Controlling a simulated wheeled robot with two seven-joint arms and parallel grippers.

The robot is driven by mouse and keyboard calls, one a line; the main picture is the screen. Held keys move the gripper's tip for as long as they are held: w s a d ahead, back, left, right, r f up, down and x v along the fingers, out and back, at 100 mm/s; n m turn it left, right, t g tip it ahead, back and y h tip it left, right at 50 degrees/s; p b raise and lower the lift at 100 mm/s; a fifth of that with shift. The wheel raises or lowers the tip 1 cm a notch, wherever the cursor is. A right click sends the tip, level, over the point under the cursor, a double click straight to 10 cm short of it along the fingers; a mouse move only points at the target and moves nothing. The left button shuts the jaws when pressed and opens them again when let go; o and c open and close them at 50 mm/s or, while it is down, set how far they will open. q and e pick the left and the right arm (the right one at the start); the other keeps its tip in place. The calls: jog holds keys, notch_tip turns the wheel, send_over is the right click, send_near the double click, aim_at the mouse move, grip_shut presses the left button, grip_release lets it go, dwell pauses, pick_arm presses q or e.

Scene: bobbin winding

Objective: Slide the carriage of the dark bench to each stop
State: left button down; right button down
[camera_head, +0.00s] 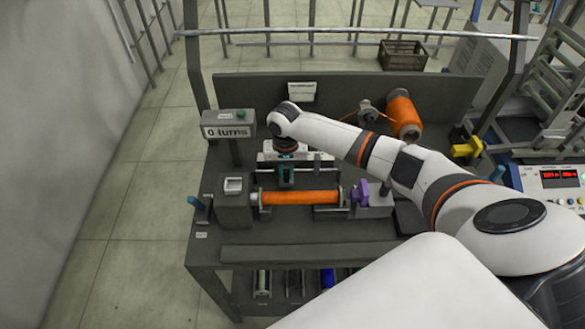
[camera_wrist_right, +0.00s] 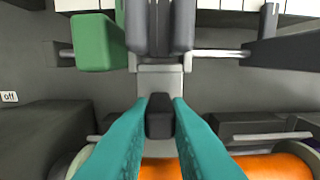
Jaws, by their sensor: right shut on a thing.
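The dark bench (camera_head: 320,237) stands ahead of me. My right gripper (camera_head: 286,177) is over it, just behind the orange-wound bobbin (camera_head: 300,197). In the right wrist view its teal fingers (camera_wrist_right: 160,118) are shut on a dark knob (camera_wrist_right: 160,113) at the front of the grey carriage (camera_wrist_right: 160,70). The carriage sits on a thin rail (camera_wrist_right: 222,53). A green block (camera_wrist_right: 97,42) is close to its left; I cannot tell whether they touch. A dark block (camera_wrist_right: 285,52) stands farther off on the right. My wrist and arm hide part of the rail in the head view. My left gripper is not in view.
A counter box (camera_head: 228,131) reading "0 turns" stands at the left. An orange supply spool (camera_head: 403,115) is at the back right, and a purple part (camera_head: 360,192) is at the bobbin's right end. A control panel (camera_head: 557,179) is on the far right.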

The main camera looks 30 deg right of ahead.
jog(key=c, duration=1.4)
grip_release()
jog(key=shift+o, duration=0.2)
notch_tip(320, 180, up, 12)
jog(key=b, duration=0.1)
jog(key=shift+b, duration=0.4)
